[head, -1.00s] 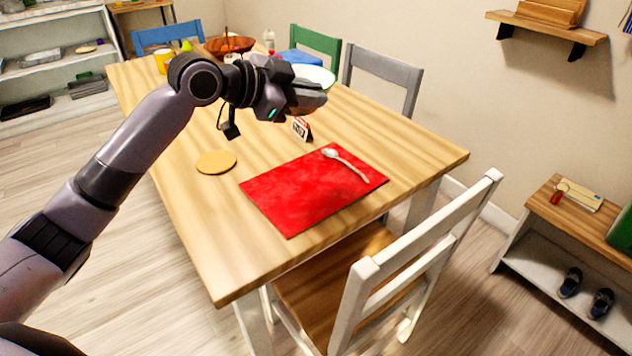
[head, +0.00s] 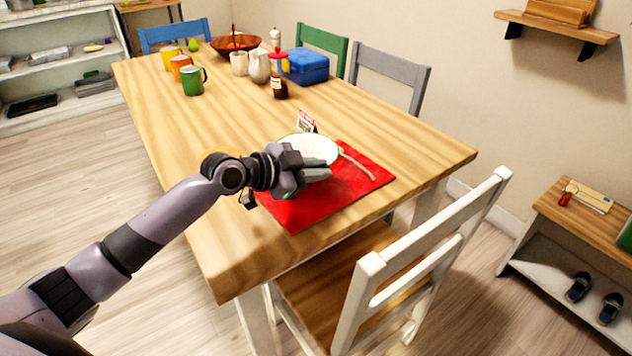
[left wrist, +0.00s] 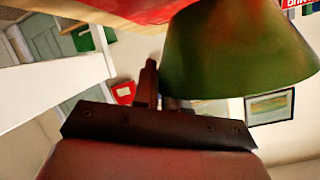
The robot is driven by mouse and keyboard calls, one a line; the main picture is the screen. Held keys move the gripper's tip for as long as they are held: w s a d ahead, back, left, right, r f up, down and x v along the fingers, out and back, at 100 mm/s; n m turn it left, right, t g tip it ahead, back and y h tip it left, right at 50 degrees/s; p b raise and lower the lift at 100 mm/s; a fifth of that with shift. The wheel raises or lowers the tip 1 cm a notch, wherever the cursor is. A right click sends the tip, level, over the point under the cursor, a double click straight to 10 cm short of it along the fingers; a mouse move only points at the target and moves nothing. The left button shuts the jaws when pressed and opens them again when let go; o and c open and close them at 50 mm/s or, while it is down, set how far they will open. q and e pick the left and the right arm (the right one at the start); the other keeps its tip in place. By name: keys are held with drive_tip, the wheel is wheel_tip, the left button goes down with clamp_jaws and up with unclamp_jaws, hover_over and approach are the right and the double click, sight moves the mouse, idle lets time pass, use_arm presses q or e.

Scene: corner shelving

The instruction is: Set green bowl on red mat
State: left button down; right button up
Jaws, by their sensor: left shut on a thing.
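The green bowl (head: 312,149) shows its white inside and green rim in the head view. It is upright over the back part of the red mat (head: 295,215). My left gripper (head: 318,174) is shut on its near side. In the left wrist view the bowl's green outer wall (left wrist: 240,55) fills the upper right, with the red mat (left wrist: 125,10) close to its base. I cannot tell whether the base touches the mat. The bowl and gripper hide part of the mat. My right gripper is out of view.
A spoon (head: 358,164) lies on the mat, right of the bowl. A small sign card (head: 306,121) stands behind the bowl. Mugs (head: 193,82), a dark bottle (head: 280,83) and a blue box (head: 305,66) stand farther back. A white chair (head: 420,250) is at the right edge.

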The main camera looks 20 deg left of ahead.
use_arm(q)
wheel_tip(320, 180, down, 3)
drive_tip(key=shift+r, duration=0.1)
drive_tip(key=shift+b, duration=0.3)
drive_tip(key=c, duration=1.6)
unclamp_jaws()
drive_tip(key=shift+f, duration=0.3)
drive_tip(key=o, duration=0.4)
drive_tip(key=shift+o, duration=0.2)
drive_tip(key=shift+r, duration=0.15)
